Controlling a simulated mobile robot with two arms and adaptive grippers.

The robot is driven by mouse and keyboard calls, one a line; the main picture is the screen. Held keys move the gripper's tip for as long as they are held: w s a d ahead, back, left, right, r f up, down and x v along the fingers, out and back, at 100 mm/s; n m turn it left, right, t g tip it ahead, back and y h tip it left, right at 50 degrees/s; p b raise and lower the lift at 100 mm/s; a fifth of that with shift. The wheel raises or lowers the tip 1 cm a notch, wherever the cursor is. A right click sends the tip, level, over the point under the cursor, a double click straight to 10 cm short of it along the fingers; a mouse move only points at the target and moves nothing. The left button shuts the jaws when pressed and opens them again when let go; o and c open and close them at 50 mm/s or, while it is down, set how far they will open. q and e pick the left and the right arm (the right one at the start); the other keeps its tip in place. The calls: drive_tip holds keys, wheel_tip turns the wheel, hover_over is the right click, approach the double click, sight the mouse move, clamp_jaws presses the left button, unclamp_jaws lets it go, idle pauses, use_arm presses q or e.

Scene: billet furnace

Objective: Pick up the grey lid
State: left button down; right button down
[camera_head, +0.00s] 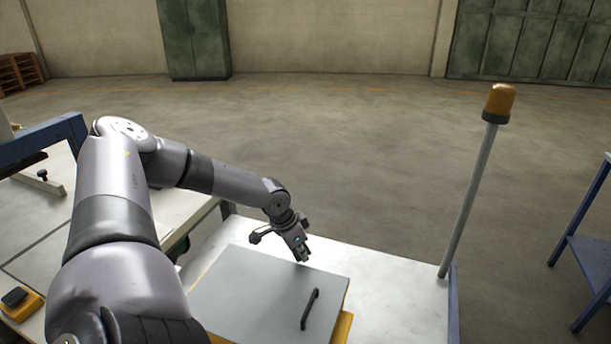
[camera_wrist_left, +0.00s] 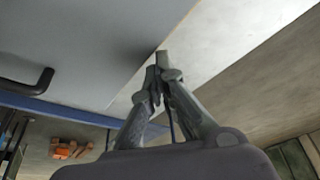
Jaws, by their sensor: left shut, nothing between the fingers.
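The grey lid (camera_head: 262,291) is a flat square plate with a dark handle (camera_head: 310,309) near its right side. It lies on a yellow box (camera_head: 343,328), of which only an edge shows. My left gripper (camera_head: 303,256) is over the lid's far edge, apart from the handle, with its fingers shut and empty. In the left wrist view the shut fingertips (camera_wrist_left: 162,62) show near the lid's edge, and the lid (camera_wrist_left: 85,45) fills the upper left with the handle (camera_wrist_left: 28,82) at the left. Whether the fingertips touch the lid cannot be told. My right gripper is out of view.
The box stands on a white table (camera_head: 395,290). A pole with an orange lamp (camera_head: 498,103) rises at the table's right end. A blue frame (camera_head: 590,250) stands at the far right. The table between lid and pole is clear.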

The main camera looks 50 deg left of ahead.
sight(290, 266)
use_arm(q)
drive_tip(key=s, duration=0.1)
drive_tip(key=s+p, duration=0.2)
drive_tip(key=shift+s+a+r, duration=0.25)
drive_tip(key=shift+s+a, duration=0.1)
drive_tip(key=shift+s+f+p, duration=0.2)
drive_tip(key=shift+s+p, duration=0.1)
drive_tip(key=shift+s, duration=0.2)
drive_tip(key=shift+f, duration=0.15)
drive_tip(key=shift+r, duration=0.25)
